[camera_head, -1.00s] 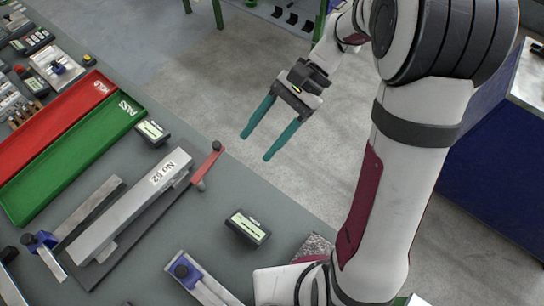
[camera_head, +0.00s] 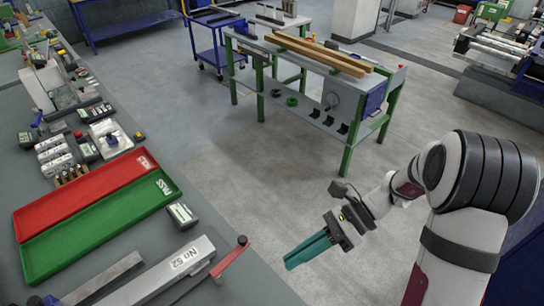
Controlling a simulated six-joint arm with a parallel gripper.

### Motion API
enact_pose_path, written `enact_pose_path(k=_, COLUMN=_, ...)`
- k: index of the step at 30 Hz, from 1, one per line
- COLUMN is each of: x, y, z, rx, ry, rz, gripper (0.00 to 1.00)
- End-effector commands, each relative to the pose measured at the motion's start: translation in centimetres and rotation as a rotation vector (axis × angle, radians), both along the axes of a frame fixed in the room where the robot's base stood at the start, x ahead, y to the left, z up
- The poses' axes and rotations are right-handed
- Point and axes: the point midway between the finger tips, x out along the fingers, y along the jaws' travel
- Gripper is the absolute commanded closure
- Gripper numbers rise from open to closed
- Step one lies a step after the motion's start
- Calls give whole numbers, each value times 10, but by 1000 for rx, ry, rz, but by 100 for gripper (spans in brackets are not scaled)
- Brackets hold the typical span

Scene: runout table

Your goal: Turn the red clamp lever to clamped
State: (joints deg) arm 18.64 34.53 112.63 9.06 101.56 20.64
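The fixture's lower end is cut off by the frame.
A red tray (camera_head: 70,203) and a green tray (camera_head: 60,250) lie left of the fixture. A small meter (camera_head: 182,215) sits at the green tray's right end. Several devices stand farther up the bench. A green-legged workbench (camera_head: 300,75) is across open floor.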

Motion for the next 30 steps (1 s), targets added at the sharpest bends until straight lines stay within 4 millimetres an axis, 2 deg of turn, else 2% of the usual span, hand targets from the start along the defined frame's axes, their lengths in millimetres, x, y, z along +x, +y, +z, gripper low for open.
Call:
enact_pose_path(k=1, x=12, y=-7, z=-26, rx=46, ry=199, rz=-159, gripper=100)
enact_pose_path(k=3, x=27, y=-17, z=-61, rx=118, ry=486, rz=-375, gripper=100)
enact_pose_path(k=6, x=39, y=-28, z=-104, rx=217, ry=825, rz=-590, gripper=100)
enact_pose_path(k=9, x=42, y=-35, z=-132, rx=290, ry=1040, rz=-705, gripper=100)
enact_pose_path(k=13, x=44, y=-34, z=-144, rx=323, ry=1138, rz=-749, gripper=100)
enact_pose_path(k=16, x=45, y=-22, z=-144, rx=321, ry=1141, rz=-747, gripper=100)
enact_pose_path(k=28, x=54, y=65, z=-144, rx=316, ry=1137, rz=-742, gripper=100)
enact_pose_path(k=30, x=65, y=72, z=-144, rx=316, ry=1133, rz=-744, gripper=100)
